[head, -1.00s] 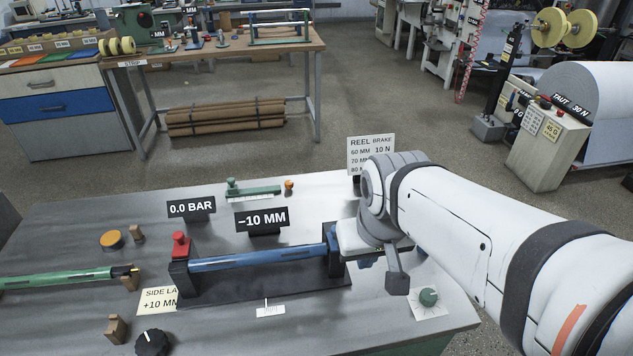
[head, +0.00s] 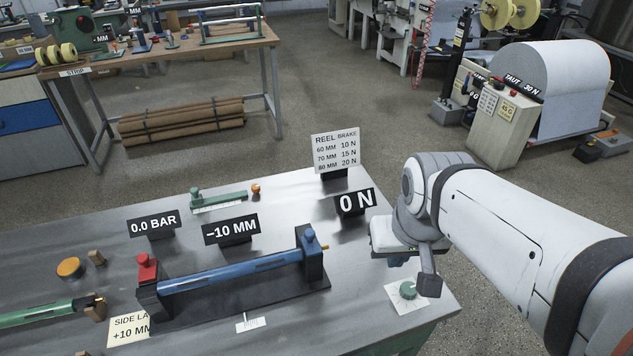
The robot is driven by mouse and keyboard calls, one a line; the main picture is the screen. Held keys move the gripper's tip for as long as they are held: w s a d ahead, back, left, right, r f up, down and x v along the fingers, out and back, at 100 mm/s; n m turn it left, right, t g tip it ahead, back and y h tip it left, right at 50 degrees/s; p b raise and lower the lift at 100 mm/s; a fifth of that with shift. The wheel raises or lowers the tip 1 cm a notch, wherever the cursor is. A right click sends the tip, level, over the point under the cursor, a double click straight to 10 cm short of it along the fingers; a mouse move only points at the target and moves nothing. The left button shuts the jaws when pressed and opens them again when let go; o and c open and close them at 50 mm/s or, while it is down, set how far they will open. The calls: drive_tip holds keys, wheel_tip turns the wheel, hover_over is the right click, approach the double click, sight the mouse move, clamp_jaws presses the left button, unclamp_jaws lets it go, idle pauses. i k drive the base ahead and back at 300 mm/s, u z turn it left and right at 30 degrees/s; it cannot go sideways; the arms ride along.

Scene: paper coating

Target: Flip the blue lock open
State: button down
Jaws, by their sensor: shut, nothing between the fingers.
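The blue lock (head: 309,235) is a small blue knob on top of the dark right-hand block (head: 310,258), at the right end of a blue shaft (head: 230,270). A brass tip sticks out to the right of this block. A red lock (head: 147,259) tops the left block. I cannot tell from here whether the blue lock is latched. My gripper (head: 398,261) is to the right of the blue lock, clear of it, over the right part of the table. Its fingers are mostly hidden under its white body. It is shut and empty.
A green knob (head: 408,290) is below my gripper on the table (head: 350,300). The "0 N" sign (head: 355,202) and reel brake card (head: 336,153) stand behind. The "-10 MM" sign (head: 231,230) is behind the shaft. A green shaft (head: 45,313) lies at left.

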sight(311, 247)
drive_tip(key=z, duration=0.1)
drive_tip(key=k, duration=1.35)
drive_tip(key=u, duration=1)
drive_tip(key=i, duration=1.05)
drive_tip(key=u, duration=0.05)
